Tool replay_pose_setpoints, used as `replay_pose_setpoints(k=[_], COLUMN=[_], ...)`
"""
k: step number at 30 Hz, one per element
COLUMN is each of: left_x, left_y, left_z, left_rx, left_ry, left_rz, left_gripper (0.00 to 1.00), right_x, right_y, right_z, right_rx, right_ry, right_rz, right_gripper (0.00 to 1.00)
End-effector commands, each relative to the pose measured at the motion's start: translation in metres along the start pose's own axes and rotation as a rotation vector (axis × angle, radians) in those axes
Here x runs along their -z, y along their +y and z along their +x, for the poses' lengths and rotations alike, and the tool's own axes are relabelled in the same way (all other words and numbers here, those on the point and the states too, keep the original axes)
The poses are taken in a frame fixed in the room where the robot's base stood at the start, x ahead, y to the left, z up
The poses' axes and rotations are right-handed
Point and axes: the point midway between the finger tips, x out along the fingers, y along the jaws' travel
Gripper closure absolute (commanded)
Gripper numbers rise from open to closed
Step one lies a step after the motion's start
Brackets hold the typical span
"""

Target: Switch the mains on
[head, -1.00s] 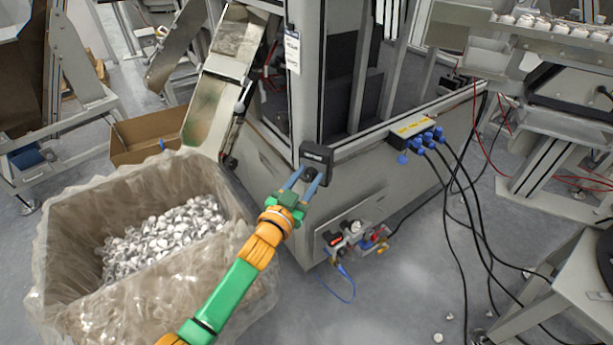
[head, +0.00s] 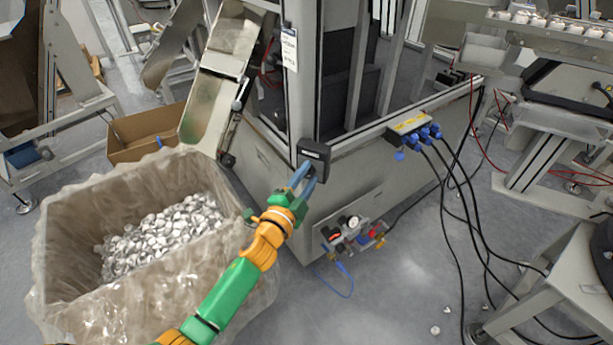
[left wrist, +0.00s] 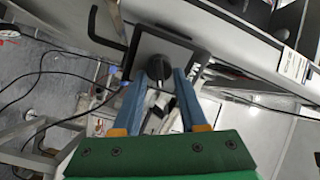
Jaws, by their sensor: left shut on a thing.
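The mains switch is a dark box (head: 314,151) on the near corner of the grey machine cabinet. Its black rotary knob (left wrist: 158,67) shows in the left wrist view, with a pale mark on it. My left gripper (head: 306,174) has blue fingers and reaches up to the front of the box. It is shut on the knob, with one finger on each side in the left wrist view (left wrist: 157,80). In the head view the fingers hide the knob. My right gripper is in neither view.
A bin lined with clear plastic (head: 75,225) holds many caps below my left arm. A valve unit with a gauge (head: 352,230) sits low on the cabinet. A connector block (head: 408,125) with blue plugs and hanging black cables is to the right. Floor is open at centre right.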

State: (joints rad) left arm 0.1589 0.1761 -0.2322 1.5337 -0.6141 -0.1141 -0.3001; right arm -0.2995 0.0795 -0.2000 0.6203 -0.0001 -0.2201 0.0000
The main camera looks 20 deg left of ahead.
Motion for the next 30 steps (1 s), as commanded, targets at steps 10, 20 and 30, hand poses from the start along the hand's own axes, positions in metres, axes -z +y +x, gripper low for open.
replay_pose_setpoints(k=[10,20,30], left_x=[-0.001,-0.0008,-0.001], left_y=[0.0027,0.0039,0.0041], left_z=[0.0,0.0,0.0], left_rx=[0.0,0.0,0.0], left_ry=[-0.001,0.0,0.0], left_rz=[0.278,0.427,0.469], left_gripper=[1.0,1.0,1.0], right_x=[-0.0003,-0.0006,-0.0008], right_y=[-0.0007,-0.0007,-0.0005], right_z=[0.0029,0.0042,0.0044], right_rx=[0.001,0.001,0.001], right_ry=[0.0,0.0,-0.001], right_rz=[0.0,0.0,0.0], right_gripper=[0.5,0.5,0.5])
